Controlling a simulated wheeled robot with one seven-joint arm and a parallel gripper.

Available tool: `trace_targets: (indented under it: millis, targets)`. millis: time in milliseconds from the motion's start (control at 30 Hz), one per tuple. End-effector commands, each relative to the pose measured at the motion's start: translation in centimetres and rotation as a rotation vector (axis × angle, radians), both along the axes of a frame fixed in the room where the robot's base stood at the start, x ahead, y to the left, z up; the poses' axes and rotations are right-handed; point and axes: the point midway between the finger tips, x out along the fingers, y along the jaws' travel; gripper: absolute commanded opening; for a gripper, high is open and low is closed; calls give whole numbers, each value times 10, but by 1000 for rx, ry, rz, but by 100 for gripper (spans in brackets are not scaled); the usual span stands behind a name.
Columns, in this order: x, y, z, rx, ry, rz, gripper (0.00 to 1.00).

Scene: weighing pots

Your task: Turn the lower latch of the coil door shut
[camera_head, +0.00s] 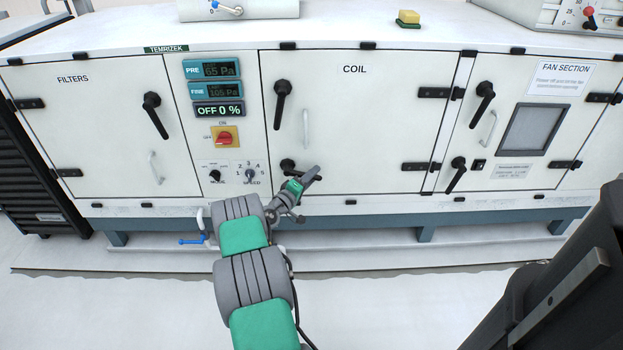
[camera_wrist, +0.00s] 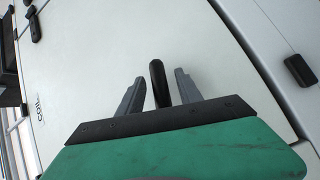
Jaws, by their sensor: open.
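The coil door (camera_head: 365,120) is a white panel, flush with its frame. Its lower latch (camera_head: 287,164) is a black handle near the door's lower left corner, partly hidden by my gripper in the head view. My gripper (camera_head: 306,178) is at this latch, in front of the door. In the wrist view, the black latch handle (camera_wrist: 158,84) stands between the two grey fingers of my gripper (camera_wrist: 160,77). The fingers are open, with a gap on each side of the handle. The upper latch (camera_head: 281,102) of the same door hangs nearly straight down.
A door pull (camera_head: 306,128) is above my gripper. The control panel with its red switch (camera_head: 224,138) and speed knob (camera_head: 250,174) is to the left. A blue-handled valve (camera_head: 192,241) is low beside my arm. Black hinges (camera_head: 434,92) are on the door's right edge.

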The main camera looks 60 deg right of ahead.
Motion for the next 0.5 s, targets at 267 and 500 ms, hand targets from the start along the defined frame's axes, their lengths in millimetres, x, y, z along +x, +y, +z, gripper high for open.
trace_targets:
  millis: [267,500]
  targets:
    - [0,0,0,1,0,-1,26]
    - [0,1,0,1,0,-1,7]
